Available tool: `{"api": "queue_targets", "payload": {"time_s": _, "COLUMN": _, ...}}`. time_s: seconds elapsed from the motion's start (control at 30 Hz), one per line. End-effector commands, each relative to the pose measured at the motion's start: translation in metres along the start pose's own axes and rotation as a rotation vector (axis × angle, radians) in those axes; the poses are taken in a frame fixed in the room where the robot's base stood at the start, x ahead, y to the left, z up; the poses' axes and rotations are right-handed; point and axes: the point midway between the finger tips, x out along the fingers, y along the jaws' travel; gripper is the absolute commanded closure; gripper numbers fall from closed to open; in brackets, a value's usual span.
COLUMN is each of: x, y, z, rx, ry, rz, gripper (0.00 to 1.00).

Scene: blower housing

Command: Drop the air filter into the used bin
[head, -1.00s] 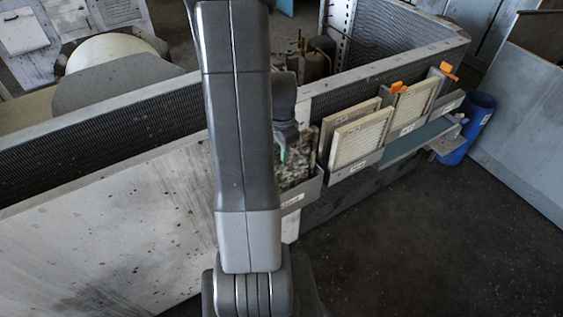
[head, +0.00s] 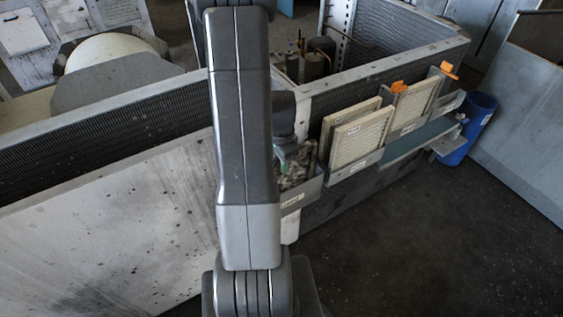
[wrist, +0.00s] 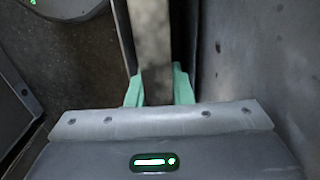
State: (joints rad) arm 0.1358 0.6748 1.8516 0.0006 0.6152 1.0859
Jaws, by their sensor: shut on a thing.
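The air filter (head: 299,165) is a dirty, mottled grey-brown panel, seen just right of my arm in the head view. In the wrist view the air filter (wrist: 152,45) is a blurred grey slab seen edge-on between two green fingers. My gripper (wrist: 159,86) is shut on it; in the head view my arm mostly hides the gripper. The used bin (head: 291,199) appears to be the grey metal holder with a partly hidden, unreadable label. The filter stands upright at this bin, its lower edge hidden behind the front wall. I cannot tell whether it touches the bottom.
A blue bin (head: 467,130) stands farther right. The grey housing wall (head: 390,65) runs behind the holders. The dark floor (head: 430,230) in front is clear.

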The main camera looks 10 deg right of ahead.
Motion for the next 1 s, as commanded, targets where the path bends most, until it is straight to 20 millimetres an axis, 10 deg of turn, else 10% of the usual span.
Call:
{"api": "queue_targets", "payload": {"time_s": 0.23, "x": 0.005, "y": 0.000, "z": 0.000, "rx": 0.000, "ry": 0.000, "rz": 0.000, "gripper": 1.00}}
{"api": "queue_targets", "payload": {"time_s": 0.27, "x": 0.005, "y": 0.000, "z": 0.000, "rx": 0.000, "ry": 0.000, "rz": 0.000, "gripper": 0.78}}
{"api": "queue_targets", "payload": {"time_s": 0.37, "x": 0.005, "y": 0.000, "z": 0.000, "rx": 0.000, "ry": 0.000, "rz": 0.000, "gripper": 0.59}}
{"api": "queue_targets", "payload": {"time_s": 1.0, "x": -0.033, "y": -0.001, "z": -0.001, "rx": 0.000, "ry": 0.002, "rz": -0.004, "gripper": 0.58}}
